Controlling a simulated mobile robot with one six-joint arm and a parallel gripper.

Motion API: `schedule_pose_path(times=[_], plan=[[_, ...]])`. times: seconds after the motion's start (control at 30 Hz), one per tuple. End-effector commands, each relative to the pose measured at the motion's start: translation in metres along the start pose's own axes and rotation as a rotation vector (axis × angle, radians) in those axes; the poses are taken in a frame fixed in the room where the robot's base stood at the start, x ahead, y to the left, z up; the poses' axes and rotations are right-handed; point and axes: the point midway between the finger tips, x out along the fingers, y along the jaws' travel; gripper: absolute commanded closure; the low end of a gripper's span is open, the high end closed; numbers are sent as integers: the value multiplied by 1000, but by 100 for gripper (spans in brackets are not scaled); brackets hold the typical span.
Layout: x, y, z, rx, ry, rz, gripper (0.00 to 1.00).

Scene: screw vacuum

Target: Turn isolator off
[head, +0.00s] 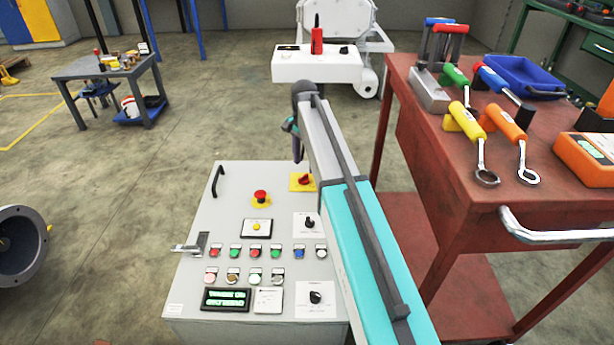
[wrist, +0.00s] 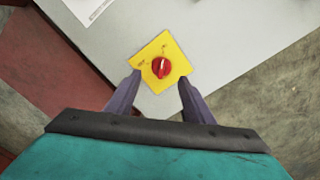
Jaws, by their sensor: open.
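The isolator is a red rotary knob (wrist: 161,67) on a yellow square plate (wrist: 152,56), near the far right corner of the grey control panel (head: 180,285). In the head view the knob (head: 305,179) shows just beside my arm. In the wrist view it lies between and a little beyond my two fingertips. My gripper (wrist: 160,80) is open, with a finger on each side of the knob and apart from it. A white mark on the knob points roughly up in the wrist view. In the head view my gripper (head: 296,140) is partly hidden by my arm.
A red emergency button (head: 260,196) sits left of the isolator, and several buttons and black knobs lie nearer. A black handle (head: 217,182) rises at the panel's far left. A red tool trolley (head: 400,130) stands close on the right. Open floor lies left.

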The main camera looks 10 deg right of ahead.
Motion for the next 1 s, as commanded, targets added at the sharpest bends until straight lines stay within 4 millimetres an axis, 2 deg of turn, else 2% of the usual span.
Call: schedule_pose_path(times=[0.03, 0.2, 0.4, 0.83, 1.0], plan=[[11, 0, 0, 0, -1, 1, 52], [34, 0, 1, -1, 0, 1, 52], [51, 0, 1, -1, 0, 0, 52], [56, -1, 1, -2, 0, 0, 52], [56, -1, 2, -2, 0, 0, 81]])
